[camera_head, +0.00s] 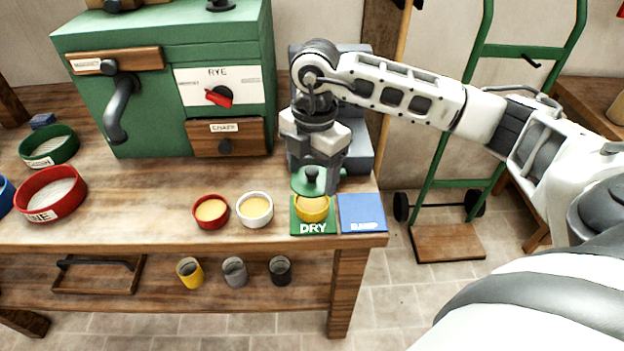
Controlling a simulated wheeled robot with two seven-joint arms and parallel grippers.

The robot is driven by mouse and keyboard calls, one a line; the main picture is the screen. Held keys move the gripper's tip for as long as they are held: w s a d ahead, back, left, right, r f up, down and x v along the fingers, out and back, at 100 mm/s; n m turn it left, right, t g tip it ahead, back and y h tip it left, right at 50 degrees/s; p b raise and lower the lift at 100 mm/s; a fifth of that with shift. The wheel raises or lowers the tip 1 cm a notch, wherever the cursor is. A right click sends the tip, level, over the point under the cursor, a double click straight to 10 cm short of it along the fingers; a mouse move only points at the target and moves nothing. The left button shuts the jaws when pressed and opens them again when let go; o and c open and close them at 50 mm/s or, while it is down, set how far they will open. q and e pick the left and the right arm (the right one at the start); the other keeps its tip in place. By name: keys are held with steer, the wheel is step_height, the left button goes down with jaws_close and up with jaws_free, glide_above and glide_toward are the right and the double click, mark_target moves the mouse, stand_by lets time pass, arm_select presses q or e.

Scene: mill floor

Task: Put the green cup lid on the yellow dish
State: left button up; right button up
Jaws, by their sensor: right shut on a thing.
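The green cup lid (309,184) has a dark knob on top and is held in my right gripper (322,178). My right gripper points down and is shut on the lid. The yellow dish (313,209) stands on the green mat marked DRY (314,228) near the table's front right. The lid shows just behind and above the yellow dish. I cannot tell whether they touch. My left gripper is not in view.
A red dish (210,222) and a white dish (255,222) stand left of the green mat. A blue mat (362,214) lies right of it at the table edge. A green machine (170,80) stands at the back left. Larger round sieves, one red (72,208), are at far left.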

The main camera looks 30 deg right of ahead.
mark_target(312, 187)
step_height(312, 187, down, 3)
steer(key=shift+w+d+f, duration=0.1)
steer(key=shift+f, duration=0.1)
steer(key=shift+f+b, duration=0.45)
steer(key=shift+f, duration=0.15)
steer(key=o, duration=1.1)
steer(key=shift+c, duration=0.2)
steer(key=r, duration=1.3)
steer(key=shift+d+r+p, duration=0.15)
steer(key=shift+d+p, duration=0.05)
steer(key=shift+p, duration=0.2)
